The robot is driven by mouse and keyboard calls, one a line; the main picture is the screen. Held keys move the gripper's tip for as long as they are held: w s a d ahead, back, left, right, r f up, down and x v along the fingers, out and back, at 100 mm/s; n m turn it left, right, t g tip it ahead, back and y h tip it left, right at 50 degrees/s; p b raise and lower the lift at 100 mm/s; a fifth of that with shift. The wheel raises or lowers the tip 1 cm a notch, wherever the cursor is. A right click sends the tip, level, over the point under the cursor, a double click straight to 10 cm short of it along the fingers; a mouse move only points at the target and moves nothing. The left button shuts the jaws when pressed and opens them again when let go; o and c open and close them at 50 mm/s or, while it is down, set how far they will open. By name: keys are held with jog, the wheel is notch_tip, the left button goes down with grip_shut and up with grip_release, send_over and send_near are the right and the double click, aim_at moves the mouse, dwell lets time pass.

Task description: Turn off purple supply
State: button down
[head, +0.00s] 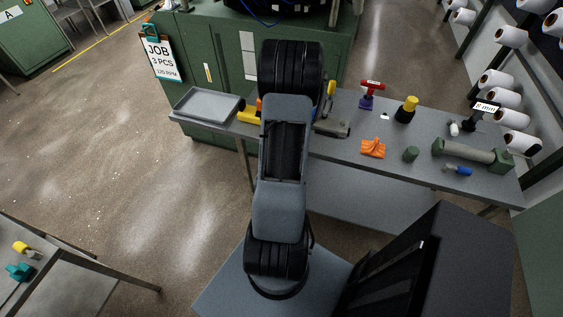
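A small purple fitting (366,102) with a red T-shaped handle (372,86) stands upright near the back edge of the grey bench. It is the only purple thing I can make out. The red handle lies across its top and bears a pale marking too small to read. Nothing touches it. My arm rises up the middle of the picture, left of the purple fitting, and hides part of the bench. My gripper does not show; the arm's far end hides whatever is beyond it.
The grey bench (335,150) carries a tray (207,91), a yellow-topped black knob (406,109), an orange piece (373,148), a green cylinder (411,154) and a green-ended roller (470,153). A green machine cabinet (215,60) stands behind. White yarn cones (497,79) line the right.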

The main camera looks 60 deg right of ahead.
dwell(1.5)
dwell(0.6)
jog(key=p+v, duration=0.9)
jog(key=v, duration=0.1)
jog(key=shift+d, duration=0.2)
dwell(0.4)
